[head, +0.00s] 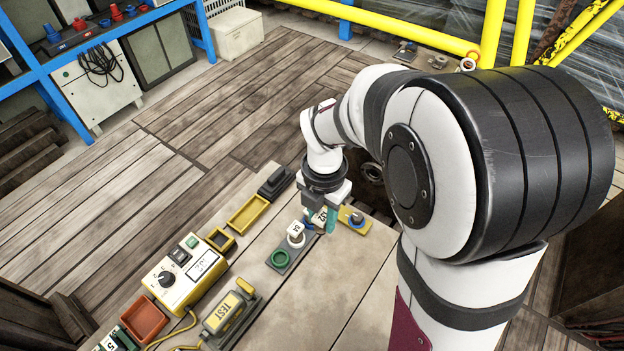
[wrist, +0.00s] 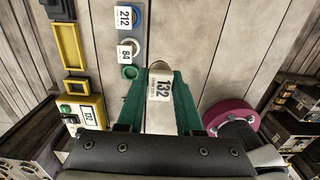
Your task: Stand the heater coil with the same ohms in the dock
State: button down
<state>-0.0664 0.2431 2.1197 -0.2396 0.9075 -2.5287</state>
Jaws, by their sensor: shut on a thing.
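My gripper (head: 319,222) is above the bench, shut on a white heater coil (wrist: 160,88) labelled 132. In the wrist view the coil is between the two green fingers (wrist: 157,76). A grey holder (head: 270,266) has a bare green ring (head: 281,258) at its near end. A coil labelled 84 (head: 296,229) stands beside that ring. A coil labelled 212 (wrist: 125,16) stands beyond it. The gripper partly hides this area in the head view. A yellow plate (head: 363,227) with a round blue-grey fitting lies right of the gripper. I cannot tell which part is the dock.
A yellow TEST unit (head: 221,316), an orange-red bin (head: 145,318) and yellow trays (head: 247,215) also line the left. The bench's front middle is clear.

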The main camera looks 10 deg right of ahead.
jog(key=w+a+f, duration=0.2)
jog(key=w+a, duration=0.1)
jog(key=a, duration=0.8)
jog(key=w+a+f, duration=0.2)
jog(key=w+a, duration=0.2)
jog(key=a, duration=0.8)
jog(key=shift+s+d+f, duration=0.15)
jog(key=shift+f, duration=1.05)
jog(key=shift+s+d+f, duration=0.1)
jog(key=shift+d+f, duration=0.05)
jog(key=shift+f, duration=1.05)
jog(key=shift+f, duration=0.1)
jog(key=shift+f, duration=0.4)
jog(key=shift+f, duration=0.15)
jog(key=shift+f, duration=0.2)
jog(key=shift+c, duration=2.4)
grip_release()
